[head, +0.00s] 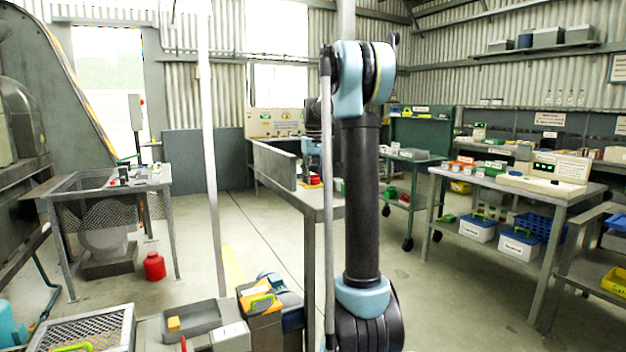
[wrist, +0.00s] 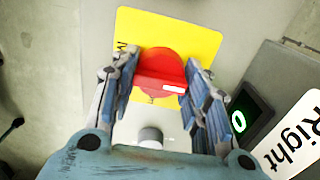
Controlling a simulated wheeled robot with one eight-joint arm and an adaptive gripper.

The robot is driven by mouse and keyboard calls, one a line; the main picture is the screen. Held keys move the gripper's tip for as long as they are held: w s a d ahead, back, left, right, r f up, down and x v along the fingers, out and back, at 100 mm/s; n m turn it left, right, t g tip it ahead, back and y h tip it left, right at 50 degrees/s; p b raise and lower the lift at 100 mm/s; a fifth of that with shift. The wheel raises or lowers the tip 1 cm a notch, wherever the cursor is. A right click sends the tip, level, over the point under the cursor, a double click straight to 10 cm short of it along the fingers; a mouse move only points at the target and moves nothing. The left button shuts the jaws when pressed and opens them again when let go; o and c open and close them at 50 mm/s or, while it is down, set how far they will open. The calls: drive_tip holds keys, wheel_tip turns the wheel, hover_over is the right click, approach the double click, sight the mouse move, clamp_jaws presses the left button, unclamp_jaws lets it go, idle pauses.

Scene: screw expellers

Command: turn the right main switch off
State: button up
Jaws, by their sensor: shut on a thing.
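The right main switch is a red rotary knob (wrist: 164,70) on a square yellow plate (wrist: 203,28) in the wrist view. The plate sits on a grey panel, and its lettering is mostly covered. My gripper (wrist: 160,65) is shut on the red knob, one finger on each side of its raised grip. A white mark shows on the grip's right end. A small dark display (wrist: 240,122) beside the switch shows a lit green 0. A white label (wrist: 292,140) reads "Right". In the head view I cannot make out my gripper at the switch.
In the head view, a bench (head: 320,204) stands behind my arm. A workbench (head: 560,200) stands at right.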

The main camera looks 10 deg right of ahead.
drive_tip(key=shift+w, duration=0.1)
drive_tip(key=o, duration=1.1)
drive_tip(key=shift+r, duration=0.1)
wheel_tip(320, 180, up, 12)
drive_tip(key=shift+f, duration=0.15)
